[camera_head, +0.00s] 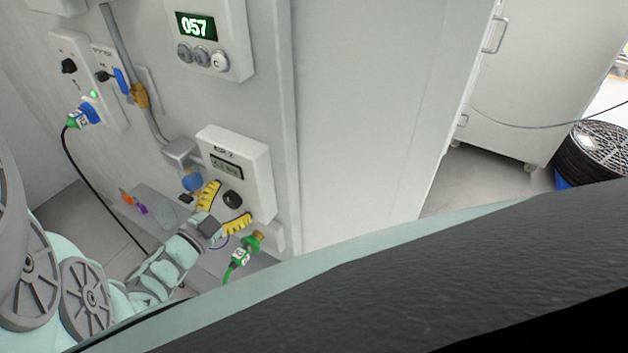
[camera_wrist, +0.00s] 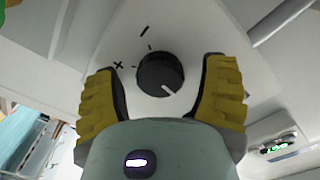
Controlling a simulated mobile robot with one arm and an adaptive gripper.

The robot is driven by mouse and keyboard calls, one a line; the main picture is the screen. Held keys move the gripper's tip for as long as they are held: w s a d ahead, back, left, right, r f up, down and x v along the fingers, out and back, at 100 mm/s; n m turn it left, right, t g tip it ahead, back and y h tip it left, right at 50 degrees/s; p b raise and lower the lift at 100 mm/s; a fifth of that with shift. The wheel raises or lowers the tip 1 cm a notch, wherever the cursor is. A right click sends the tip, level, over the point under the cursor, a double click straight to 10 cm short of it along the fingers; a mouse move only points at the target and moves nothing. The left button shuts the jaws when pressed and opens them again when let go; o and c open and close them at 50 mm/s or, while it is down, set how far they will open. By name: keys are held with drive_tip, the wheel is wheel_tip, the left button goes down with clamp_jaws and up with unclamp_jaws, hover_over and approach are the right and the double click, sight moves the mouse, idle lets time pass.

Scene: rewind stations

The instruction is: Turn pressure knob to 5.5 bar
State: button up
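The pressure knob (camera_head: 232,199) is a round black dial on a white wall-mounted unit (camera_head: 259,163) in the head view. A small grey display (camera_head: 227,167) sits above it; its digits are too small to read. In the wrist view the knob (camera_wrist: 160,74) has a white pointer mark toward the lower right, with plus and minus marks printed on the panel. My gripper (camera_head: 223,208) has yellow ribbed fingers, spread on either side of the knob. In the wrist view my gripper (camera_wrist: 162,92) is open, with gaps between both fingers and the knob.
A counter box (camera_head: 208,37) showing 057 hangs above. A green hose connector (camera_head: 243,250) sits just below the unit. A switch panel (camera_head: 88,80) with a blue plug is at left. A blue knob (camera_head: 192,181) and pipe are left of the unit. A white cabinet (camera_head: 545,75) stands at right.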

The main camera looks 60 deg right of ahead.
drive_tip(key=c, duration=1.1)
drive_tip(key=shift+f+b, duration=0.15)
drive_tip(key=shift+b, duration=0.15)
drive_tip(key=m+b, duration=0.2)
drive_tip(key=b, duration=0.1)
drive_tip(key=shift+s+f+m, duration=0.15)
drive_tip(key=shift+f+m, duration=0.1)
drive_tip(key=shift+m, duration=0.15)
drive_tip(key=m+b, duration=0.2)
drive_tip(key=b, duration=0.1)
drive_tip(key=shift+m, duration=0.3)
drive_tip(key=m+b, duration=0.3)
drive_tip(key=b, duration=0.1)
drive_tip(key=shift+r, duration=0.1)
drive_tip(key=shift+r+m+b, duration=0.15)
drive_tip(key=shift+m+b, duration=0.35)
drive_tip(key=shift+b, duration=0.15)
drive_tip(key=shift+c, duration=0.2)
drive_tip(key=shift+w, duration=0.2)
